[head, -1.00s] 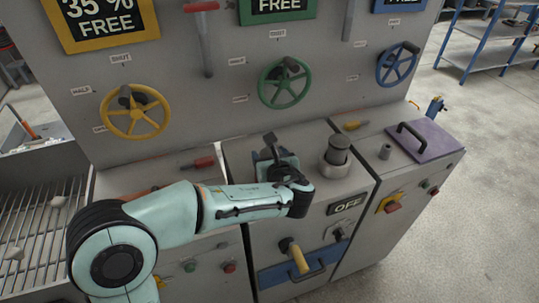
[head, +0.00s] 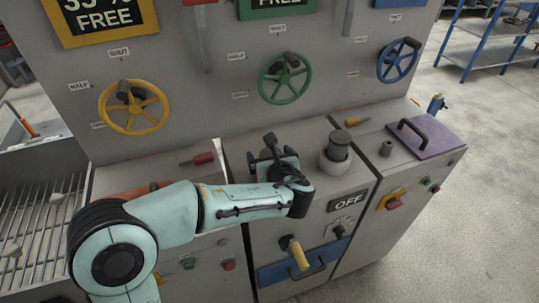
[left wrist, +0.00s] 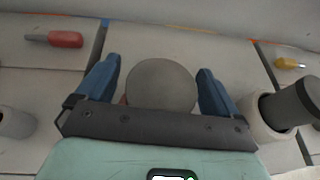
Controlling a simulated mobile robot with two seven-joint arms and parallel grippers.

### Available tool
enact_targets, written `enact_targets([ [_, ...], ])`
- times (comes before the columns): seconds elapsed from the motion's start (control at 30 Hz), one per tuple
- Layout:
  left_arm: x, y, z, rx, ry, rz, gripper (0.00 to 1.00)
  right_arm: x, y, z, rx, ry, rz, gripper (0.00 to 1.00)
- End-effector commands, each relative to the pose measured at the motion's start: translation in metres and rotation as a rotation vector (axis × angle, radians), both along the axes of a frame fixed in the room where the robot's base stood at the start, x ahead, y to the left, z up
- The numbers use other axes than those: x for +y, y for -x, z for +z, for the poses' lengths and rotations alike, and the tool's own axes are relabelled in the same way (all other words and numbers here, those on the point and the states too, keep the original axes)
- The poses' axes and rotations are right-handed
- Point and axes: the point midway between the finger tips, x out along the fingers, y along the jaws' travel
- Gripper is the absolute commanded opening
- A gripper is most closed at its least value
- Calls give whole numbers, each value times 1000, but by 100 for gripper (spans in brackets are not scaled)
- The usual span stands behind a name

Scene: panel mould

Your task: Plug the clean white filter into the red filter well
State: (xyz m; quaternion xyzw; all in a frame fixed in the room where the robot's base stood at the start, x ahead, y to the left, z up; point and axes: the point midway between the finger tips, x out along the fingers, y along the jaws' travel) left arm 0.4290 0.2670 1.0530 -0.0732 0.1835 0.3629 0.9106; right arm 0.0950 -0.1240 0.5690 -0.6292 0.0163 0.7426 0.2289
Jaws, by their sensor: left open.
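My left gripper (head: 276,152) is over the middle cabinet's top in the head view. In the left wrist view its two blue fingers (left wrist: 158,88) stand open, one on each side of a round, plain grey-white top (left wrist: 161,84). It looks like the filter, with a gap on each side. A thin sliver of red (left wrist: 123,100) shows at its lower left edge, perhaps the red well's rim. I cannot tell how deep the round piece sits, as the gripper hides its lower part. My right gripper is in no view.
A dark grey cylinder (head: 339,146) stands in a pale round collar (head: 334,165) just right of the gripper. A red-handled tool (head: 203,159) lies to the left, a yellow-handled one (head: 355,121) behind right. A purple lidded plate (head: 425,138) lies further right. The panel with handwheels (head: 285,79) rises behind.

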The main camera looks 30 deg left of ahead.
Motion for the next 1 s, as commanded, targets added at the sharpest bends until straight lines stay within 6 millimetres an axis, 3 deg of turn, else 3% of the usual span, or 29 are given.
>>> enact_targets([
  [0.17,-15,15,10,-4,1,-4,95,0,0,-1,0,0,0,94],
  [0.6,-73,76,45,-3,1,-4,95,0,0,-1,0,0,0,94],
  [1.0,-84,88,52,-2,0,-1,95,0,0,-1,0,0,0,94],
])
